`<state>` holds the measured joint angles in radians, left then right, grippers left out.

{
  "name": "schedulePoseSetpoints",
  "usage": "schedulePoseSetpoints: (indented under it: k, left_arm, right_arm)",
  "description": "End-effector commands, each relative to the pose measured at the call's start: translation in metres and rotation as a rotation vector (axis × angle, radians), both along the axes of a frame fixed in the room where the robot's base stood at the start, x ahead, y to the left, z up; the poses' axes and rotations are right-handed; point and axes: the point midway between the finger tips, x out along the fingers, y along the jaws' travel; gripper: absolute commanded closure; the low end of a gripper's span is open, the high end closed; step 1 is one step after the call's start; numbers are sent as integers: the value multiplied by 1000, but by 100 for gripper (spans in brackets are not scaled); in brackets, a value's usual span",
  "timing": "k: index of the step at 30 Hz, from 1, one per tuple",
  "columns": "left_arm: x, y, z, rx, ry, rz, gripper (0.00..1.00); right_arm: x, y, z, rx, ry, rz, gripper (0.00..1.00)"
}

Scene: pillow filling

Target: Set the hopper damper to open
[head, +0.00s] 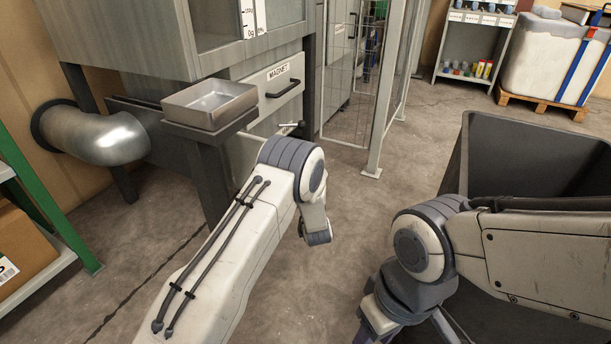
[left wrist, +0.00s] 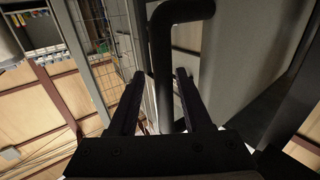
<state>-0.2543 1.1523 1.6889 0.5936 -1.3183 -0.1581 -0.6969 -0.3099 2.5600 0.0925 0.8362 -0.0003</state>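The hopper machine (head: 130,40) stands at the left back in the head view. Its drawer marked MAGNET (head: 268,98) is closed and has a dark handle (head: 283,88). A thin rod with a dark crosspiece (head: 291,128) shows below it; I cannot tell whether it is the damper lever. My left gripper (left wrist: 160,85) is open in the left wrist view. Its fingers lie either side of a dark bent bar (left wrist: 163,60) in the picture, without visible grip; which handle this is, I cannot tell. In the head view my left arm hides that gripper.
A metal tray (head: 210,101) sits on a stand before the machine. A bent pipe (head: 95,135) is at left. A mesh fence (head: 345,70) stands beside the machine. A large dark bin (head: 530,155) is at right. A green shelf (head: 45,200) is at far left.

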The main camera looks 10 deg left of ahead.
Motion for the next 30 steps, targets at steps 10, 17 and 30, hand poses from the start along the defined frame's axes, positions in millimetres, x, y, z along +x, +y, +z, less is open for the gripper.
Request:
schedulePoseSetpoints:
  k: [10, 17, 30]
  left_arm:
    - [-26, -8, 4, 2, 5, 0, 51]
    - [-70, -25, 3, 2, 5, -3, 51]
    - [-100, -34, 0, 0, 0, -1, 51]
  right_arm:
    - [0, 0, 18, 0, 0, 0, 50]
    - [0, 0, 38, 0, 0, 0, 50]
    - [0, 0, 46, 0, 0, 0, 50]
